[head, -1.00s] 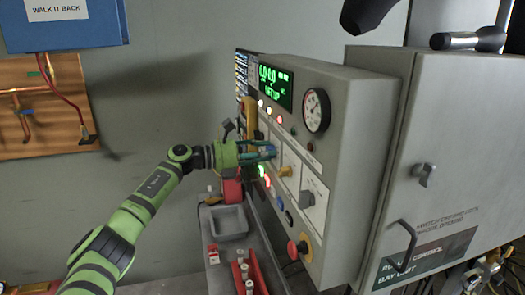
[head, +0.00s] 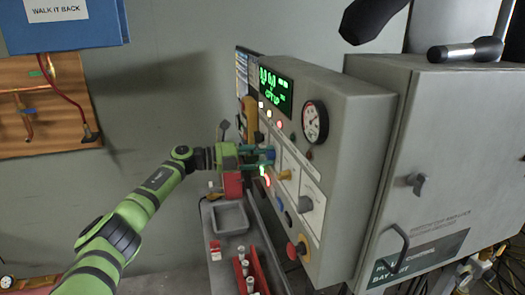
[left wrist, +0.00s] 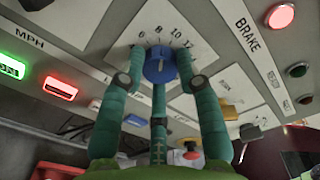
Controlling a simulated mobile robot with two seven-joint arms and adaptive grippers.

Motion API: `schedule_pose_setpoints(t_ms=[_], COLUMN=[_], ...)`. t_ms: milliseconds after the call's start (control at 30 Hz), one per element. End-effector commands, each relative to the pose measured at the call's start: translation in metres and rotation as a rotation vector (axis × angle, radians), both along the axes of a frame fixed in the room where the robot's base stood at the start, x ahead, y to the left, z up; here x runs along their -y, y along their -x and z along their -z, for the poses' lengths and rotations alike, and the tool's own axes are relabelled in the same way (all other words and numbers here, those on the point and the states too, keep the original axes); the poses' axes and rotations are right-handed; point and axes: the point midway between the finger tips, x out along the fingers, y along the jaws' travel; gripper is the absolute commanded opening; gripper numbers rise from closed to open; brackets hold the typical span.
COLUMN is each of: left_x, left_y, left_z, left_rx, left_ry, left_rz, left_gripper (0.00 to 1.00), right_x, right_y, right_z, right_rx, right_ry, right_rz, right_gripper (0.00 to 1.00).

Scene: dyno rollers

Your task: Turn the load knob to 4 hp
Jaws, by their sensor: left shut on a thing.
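The blue load knob (left wrist: 160,65) sits on a pale dial plate (left wrist: 205,40) with numbers around its upper side; 8, 10 and 12 are readable. A small light mark shows near the knob's top, but I cannot tell exactly which number it points to. My left gripper (left wrist: 161,78) is shut on the knob, with green fingers at its left and right sides and a third finger below it. In the head view the left gripper (head: 268,155) reaches the face of the grey control panel (head: 345,130), and its fingers partly hide the blue knob. My right gripper is not in view.
A yellow knob (head: 284,176), a grey knob (head: 306,203) and a red emergency button (head: 297,249) sit lower on the panel. A green display (head: 274,90) and a round gauge (head: 315,122) are above. A grey tray (head: 230,219) lies below the gripper.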

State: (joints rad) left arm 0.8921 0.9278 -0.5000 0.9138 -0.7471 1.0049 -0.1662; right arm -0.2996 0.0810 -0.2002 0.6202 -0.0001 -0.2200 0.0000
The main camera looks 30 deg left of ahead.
Motion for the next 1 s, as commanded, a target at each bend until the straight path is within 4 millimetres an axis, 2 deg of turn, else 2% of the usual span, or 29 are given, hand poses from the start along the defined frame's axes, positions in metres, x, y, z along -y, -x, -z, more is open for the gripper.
schedule_pose_setpoints(t_ms=[300, 1000], left_x=[0.001, 0.001], left_y=[0.000, 0.000], left_z=[0.000, 0.000], left_rx=[-0.198, -0.616], left_ry=[0.227, 0.717], left_rz=[0.004, 0.005], left_gripper=[0.01, 0.01], right_x=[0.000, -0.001], right_y=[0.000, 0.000], right_z=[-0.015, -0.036], right_rx=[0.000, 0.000], right_ry=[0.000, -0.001], right_rz=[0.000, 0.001], right_gripper=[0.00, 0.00])
